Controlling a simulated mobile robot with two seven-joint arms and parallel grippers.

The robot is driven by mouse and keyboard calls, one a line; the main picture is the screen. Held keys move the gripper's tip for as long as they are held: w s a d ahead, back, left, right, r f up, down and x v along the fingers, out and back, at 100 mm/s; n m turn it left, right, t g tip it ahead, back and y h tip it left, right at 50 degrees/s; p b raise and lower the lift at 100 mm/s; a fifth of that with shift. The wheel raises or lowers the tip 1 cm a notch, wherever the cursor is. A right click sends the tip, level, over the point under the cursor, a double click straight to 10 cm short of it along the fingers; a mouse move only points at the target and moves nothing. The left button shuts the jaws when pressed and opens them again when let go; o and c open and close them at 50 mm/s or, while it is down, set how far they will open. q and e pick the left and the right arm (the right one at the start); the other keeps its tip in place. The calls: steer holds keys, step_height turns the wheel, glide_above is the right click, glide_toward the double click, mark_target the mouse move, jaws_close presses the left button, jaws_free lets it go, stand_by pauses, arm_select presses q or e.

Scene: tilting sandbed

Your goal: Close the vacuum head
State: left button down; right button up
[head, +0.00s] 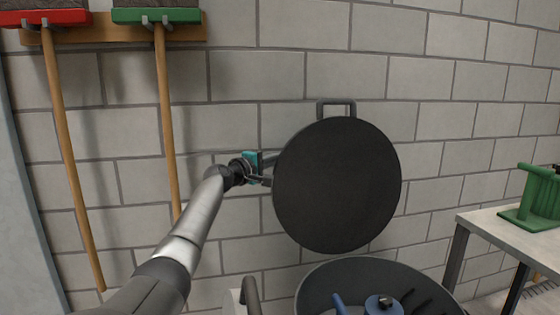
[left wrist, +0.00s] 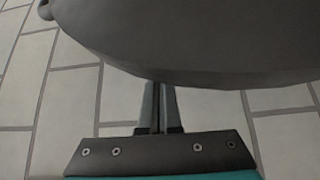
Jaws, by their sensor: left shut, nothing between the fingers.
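The vacuum head (head: 338,185) is a round dark lid with a loop handle at its top. It stands raised, nearly upright, above the open dark drum (head: 345,275), against the wall side. My left gripper (head: 270,170) is at the lid's left edge, shut and empty. In the left wrist view the lid's dark edge (left wrist: 200,45) fills the top, and the shut fingers (left wrist: 156,105) point at it, their tips partly hidden behind or against it. I cannot tell whether they touch. My right gripper is not in view.
Inside the drum sit a blue round part (head: 384,305) and dark pieces. A grey bent handle (head: 250,292) rises left of the drum. A table (head: 510,232) with a green stand (head: 537,195) is at right. Two brooms (head: 165,110) hang on the wall at left.

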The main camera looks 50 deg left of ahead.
arm_select(q)
steer(key=shift+s+d, duration=0.15)
steer(key=shift+d, duration=0.65)
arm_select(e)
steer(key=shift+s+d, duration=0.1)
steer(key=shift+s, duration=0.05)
arm_select(q)
steer(key=shift+d, duration=0.1)
